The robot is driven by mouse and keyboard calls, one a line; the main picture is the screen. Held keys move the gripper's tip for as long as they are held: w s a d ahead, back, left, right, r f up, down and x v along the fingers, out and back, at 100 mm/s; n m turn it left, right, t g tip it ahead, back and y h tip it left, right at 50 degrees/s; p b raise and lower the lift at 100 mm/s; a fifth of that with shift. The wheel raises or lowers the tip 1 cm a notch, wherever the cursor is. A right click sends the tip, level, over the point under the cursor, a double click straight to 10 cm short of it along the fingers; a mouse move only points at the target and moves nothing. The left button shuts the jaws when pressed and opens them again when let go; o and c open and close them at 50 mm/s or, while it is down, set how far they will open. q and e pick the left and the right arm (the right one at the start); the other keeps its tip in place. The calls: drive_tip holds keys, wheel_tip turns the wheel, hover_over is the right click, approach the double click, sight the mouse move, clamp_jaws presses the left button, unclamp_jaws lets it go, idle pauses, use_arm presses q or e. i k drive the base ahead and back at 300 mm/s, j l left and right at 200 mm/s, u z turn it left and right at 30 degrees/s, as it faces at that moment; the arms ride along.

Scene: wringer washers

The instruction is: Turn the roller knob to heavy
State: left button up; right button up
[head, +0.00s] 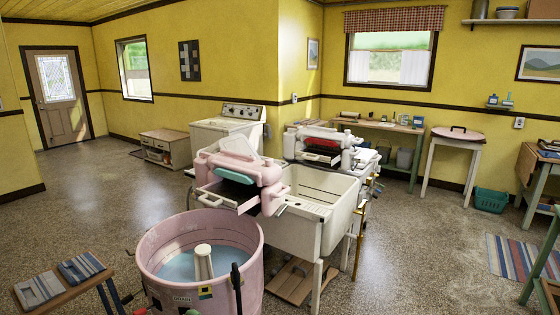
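A pink wringer (268,172) with a teal part in its middle stands behind the round pink washer tub (160,262), beside a white laundry sink (335,192). The tub holds bluish water and a pale upright agitator (203,262). A second wringer (349,154), white with dark and red parts, stands behind the sink. I cannot make out which small part is the roller knob, nor any heavy marking or setting; they are too small or hidden. Neither of my grippers is in view.
A low wooden bench (58,288) with blue-grey washboards stands at the lower left. A white appliance (224,131) with a control panel is behind the wringers. A wooden table (383,124) stands along the back wall. Open speckled floor (425,240) lies to the right of the sink.

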sight(268, 162)
drive_tip(key=i+l+u, duration=0.1)
drive_tip(key=l, duration=0.3)
drive_tip(key=i+l+u, duration=0.1)
drive_tip(key=i+l, duration=0.15)
drive_tip(key=l, duration=0.2)
drive_tip(key=i+l, duration=0.15)
drive_tip(key=l, duration=0.25)
drive_tip(key=i+l+u, duration=0.15)
drive_tip(key=l, duration=0.3)
drive_tip(key=i+l+u, duration=0.1)
drive_tip(key=l, duration=0.35)
drive_tip(key=i+l+u, duration=0.1)
drive_tip(key=l, duration=0.35)
